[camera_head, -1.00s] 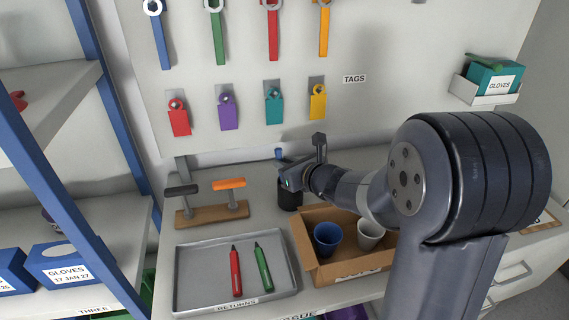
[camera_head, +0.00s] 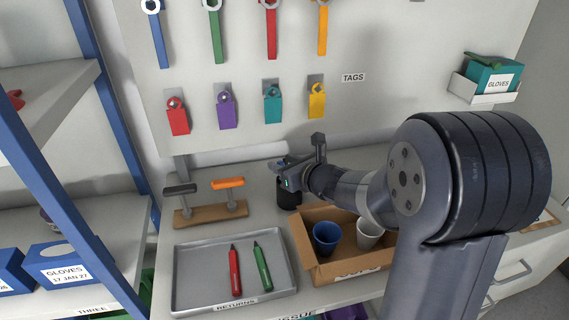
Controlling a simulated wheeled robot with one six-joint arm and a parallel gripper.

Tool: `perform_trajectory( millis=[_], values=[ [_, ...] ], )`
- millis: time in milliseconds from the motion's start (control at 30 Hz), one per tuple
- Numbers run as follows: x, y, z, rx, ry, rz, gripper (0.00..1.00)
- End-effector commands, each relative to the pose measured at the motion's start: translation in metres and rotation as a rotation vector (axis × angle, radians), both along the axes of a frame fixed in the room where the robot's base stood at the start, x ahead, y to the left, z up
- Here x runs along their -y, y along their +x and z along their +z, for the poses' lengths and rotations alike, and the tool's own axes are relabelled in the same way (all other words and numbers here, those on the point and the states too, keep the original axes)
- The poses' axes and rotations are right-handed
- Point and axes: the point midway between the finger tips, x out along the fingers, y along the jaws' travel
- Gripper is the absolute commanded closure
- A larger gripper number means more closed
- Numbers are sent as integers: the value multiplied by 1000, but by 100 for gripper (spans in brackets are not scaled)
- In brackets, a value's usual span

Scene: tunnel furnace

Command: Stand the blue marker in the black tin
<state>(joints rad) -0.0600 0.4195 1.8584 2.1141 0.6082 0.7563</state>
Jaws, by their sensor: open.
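The black tin (camera_head: 289,198) stands on the bench, left of the cardboard box, and its mouth is hidden behind my gripper. My gripper (camera_head: 284,171) is open just above the tin, at the end of my arm reaching in from the right. I cannot make out the blue marker now; anything inside the tin or right behind the gripper is hidden. A red marker (camera_head: 235,270) and a green marker (camera_head: 262,267) lie in the grey returns tray (camera_head: 186,297).
The cardboard box (camera_head: 349,267), holding a blue cup (camera_head: 326,238) and a white cup (camera_head: 369,233), stands close right of the tin. A wooden rack (camera_head: 210,217) with black and orange handles stands left. Tags hang on the wall behind.

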Motion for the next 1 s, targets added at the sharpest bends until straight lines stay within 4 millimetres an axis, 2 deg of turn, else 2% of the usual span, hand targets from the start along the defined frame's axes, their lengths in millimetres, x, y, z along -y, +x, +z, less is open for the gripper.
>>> perform_trajectory(
  millis=[167,600,800,1000],
  values=[
    [8,-10,5,2,-1,-2,60],
    [49,-70,29,2,0,-3,60],
    [57,-83,33,1,0,-2,60],
    [58,-85,33,-1,1,0,60]
  ],
)
